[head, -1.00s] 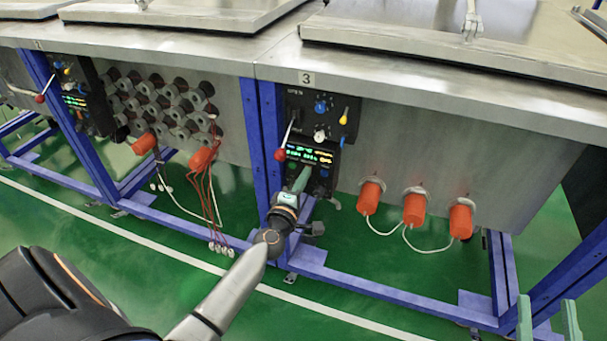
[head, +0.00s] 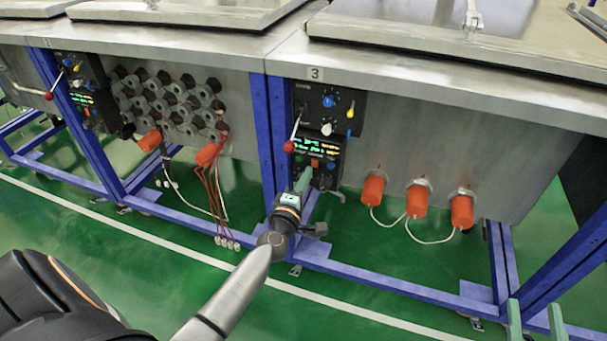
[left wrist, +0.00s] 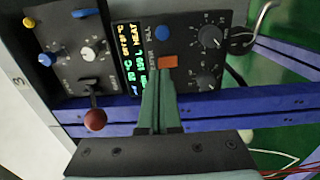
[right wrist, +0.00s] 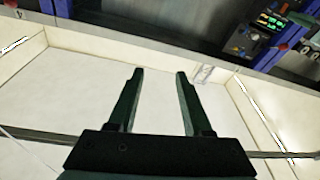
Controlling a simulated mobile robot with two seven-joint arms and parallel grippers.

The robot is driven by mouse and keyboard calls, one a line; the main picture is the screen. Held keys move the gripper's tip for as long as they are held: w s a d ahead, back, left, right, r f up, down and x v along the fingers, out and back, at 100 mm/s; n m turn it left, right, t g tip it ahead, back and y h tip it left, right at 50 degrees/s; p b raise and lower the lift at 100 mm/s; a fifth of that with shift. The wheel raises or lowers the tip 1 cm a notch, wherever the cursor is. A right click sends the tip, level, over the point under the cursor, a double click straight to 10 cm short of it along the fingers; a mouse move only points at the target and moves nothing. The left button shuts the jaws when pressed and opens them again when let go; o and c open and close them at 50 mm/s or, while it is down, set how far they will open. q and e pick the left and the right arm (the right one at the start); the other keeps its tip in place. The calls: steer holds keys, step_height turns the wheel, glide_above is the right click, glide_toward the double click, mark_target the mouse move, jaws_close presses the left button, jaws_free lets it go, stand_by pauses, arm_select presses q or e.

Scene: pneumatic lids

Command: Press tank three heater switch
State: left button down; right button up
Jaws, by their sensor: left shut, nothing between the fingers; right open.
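The tank three control panel (head: 318,150) hangs under the tank's edge, below the "3" label (head: 315,73). In the left wrist view it is turned sideways, with an orange rectangular switch (left wrist: 167,62) beside a blue button (left wrist: 162,32) and black dials. The small lettering by the switch is not clearly readable. The orange switch also shows in the head view (head: 315,162). My left gripper (head: 304,173) is shut and empty, its tips just short of the orange switch in the picture; I cannot tell whether they touch. My right gripper (right wrist: 160,72) is open and empty.
A red-knobbed lever (left wrist: 95,119) and a valve panel sit beside the display. Orange heater plugs (head: 417,199) with white cables are to the right. The green floor in front is clear.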

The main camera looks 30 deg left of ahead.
arm_select(q)
steer(key=p+v, duration=0.1)
steer(key=v, duration=0.9)
steer(key=shift+d, duration=0.15)
arm_select(e)
step_height(320, 180, down, 7)
steer(key=m+g+h, duration=0.1)
steer(key=g, duration=0.1)
steer(key=shift+d+g, duration=0.15)
steer(key=shift+g, duration=0.15)
arm_select(q)
steer(key=shift+r, duration=0.1)
arm_select(e)
steer(key=shift+s, duration=0.1)
